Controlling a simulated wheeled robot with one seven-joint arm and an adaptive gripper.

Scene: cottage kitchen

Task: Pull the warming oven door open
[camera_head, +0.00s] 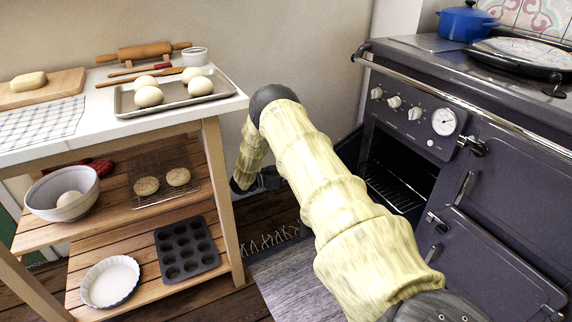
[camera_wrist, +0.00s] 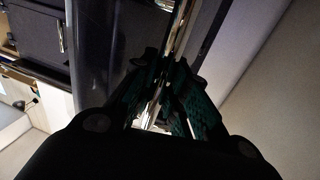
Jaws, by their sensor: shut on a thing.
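The dark cooker (camera_head: 505,195) stands at the right in the head view. Its left oven compartment (camera_head: 400,180) is open to view, with a wire rack inside. A dark door panel (camera_head: 346,148) stands out from the left side of this opening, swung outward; my arm hides most of it. My gripper (camera_wrist: 163,75) is shut on a chrome handle bar (camera_wrist: 181,28) in the wrist view. The bar runs between the dark green-padded fingers. In the head view the gripper is low behind my arm and mostly hidden.
A wooden worktable (camera_head: 222,200) stands left of my arm, with a dough tray (camera_head: 180,101) on top and a bowl (camera_head: 62,193) and muffin tin (camera_head: 187,249) below. A chrome rail (camera_head: 490,118) crosses the cooker front. The other cooker doors (camera_head: 490,275) are closed.

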